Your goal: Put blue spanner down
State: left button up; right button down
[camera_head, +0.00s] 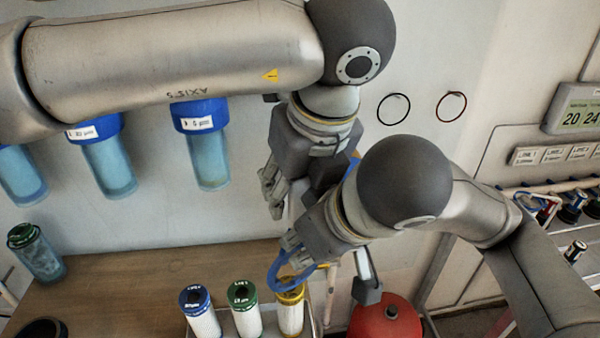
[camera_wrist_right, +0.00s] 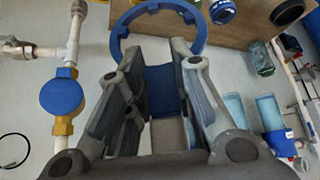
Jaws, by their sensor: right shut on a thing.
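The blue spanner (camera_head: 283,285) has a ring-shaped head. My right gripper (camera_head: 295,252) is shut on its handle, and the ring hangs out past the fingers, over or in front of the yellow-capped cartridge in the head view. In the right wrist view the blue spanner (camera_wrist_right: 118,30) shows its ring beyond the fingertips, and its handle lies between the fingers of my right gripper (camera_wrist_right: 163,80). I cannot tell whether the ring touches the cartridge. My left gripper (camera_head: 272,192) is near the wall, up and left of the right one; its jaw opening is unclear.
Cartridges with blue (camera_head: 195,297), green (camera_head: 241,293) and yellow (camera_head: 290,292) caps stand at the front of the wooden bench (camera_head: 120,290). A green-lidded jar (camera_head: 38,255) stands left. Blue filter housings (camera_head: 205,150) hang behind. A red rounded object (camera_head: 385,318) is right. Bare bench lies left of the cartridges.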

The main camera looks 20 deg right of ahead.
pick_arm(q)
jog(key=shift+w+f, duration=0.1)
grip_shut()
pick_arm(e)
jog(key=c, duration=1.2)
grip_release()
jog(key=shift+o, duration=0.2)
jog(key=shift+r, duration=0.1)
